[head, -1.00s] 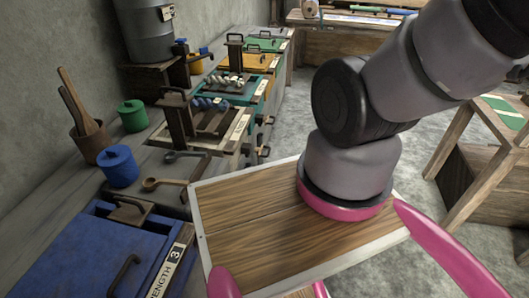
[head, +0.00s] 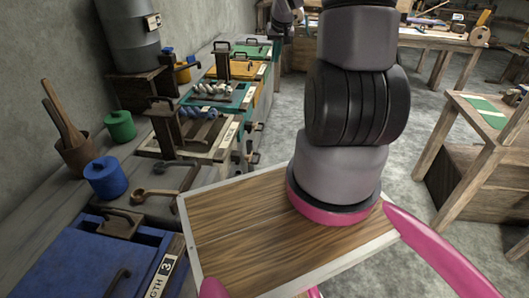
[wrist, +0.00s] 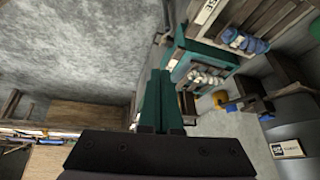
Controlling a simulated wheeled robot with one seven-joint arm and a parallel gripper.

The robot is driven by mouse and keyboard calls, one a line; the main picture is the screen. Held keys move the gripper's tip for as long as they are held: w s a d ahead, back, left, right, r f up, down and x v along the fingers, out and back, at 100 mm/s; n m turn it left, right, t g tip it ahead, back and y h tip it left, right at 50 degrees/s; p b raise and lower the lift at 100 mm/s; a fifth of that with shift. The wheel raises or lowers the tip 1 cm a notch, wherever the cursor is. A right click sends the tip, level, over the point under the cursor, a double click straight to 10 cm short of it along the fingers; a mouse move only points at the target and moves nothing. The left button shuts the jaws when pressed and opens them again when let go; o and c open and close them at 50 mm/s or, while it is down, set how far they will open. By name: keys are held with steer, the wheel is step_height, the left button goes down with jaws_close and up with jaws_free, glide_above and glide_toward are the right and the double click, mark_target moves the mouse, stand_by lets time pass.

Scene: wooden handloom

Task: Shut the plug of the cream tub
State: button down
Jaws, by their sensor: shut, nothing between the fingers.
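A tub with a pale cream-brown rim (head: 218,154), which I take for the cream tub, stands in the row along the left wall in the head view. Blue skeins (head: 197,112) lie over it and an upright wooden block with a handle (head: 166,122) stands at its left. I cannot make out its plug or whether that is open. The blue skeins also show at the upper right of the wrist view (wrist: 243,40). My gripper (wrist: 160,76) shows its teal fingers shut together and empty in the wrist view, apart from the tubs. I cannot clearly make out the fingers in the head view.
A blue tub (head: 60,262) is nearest, with teal (head: 237,97), orange (head: 243,70) and green tubs behind. A grey drum (head: 130,40) stands by the wall. Small blue (head: 105,178) and green (head: 120,126) pots sit on the bench.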

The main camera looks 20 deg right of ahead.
steer(key=w+d+f+y, duration=0.1)
steer(key=d+f, duration=0.2)
steer(key=f, duration=0.8)
steer(key=w+d+f, duration=0.1)
steer(key=d+f, duration=0.1)
steer(key=f, duration=0.9)
steer(key=s+a+f+m+t+y, duration=0.1)
steer(key=s+f, duration=0.1)
steer(key=f, duration=0.8)
steer(key=s+a+f+m+y, duration=0.1)
steer(key=s+f, duration=0.1)
steer(key=f, duration=0.7)
steer(key=w+a+f, duration=0.4)
steer(key=w+f, duration=0.4)
steer(key=f, duration=0.1)
steer(key=shift+a, duration=0.3)
steer(key=shift+a, duration=0.1)
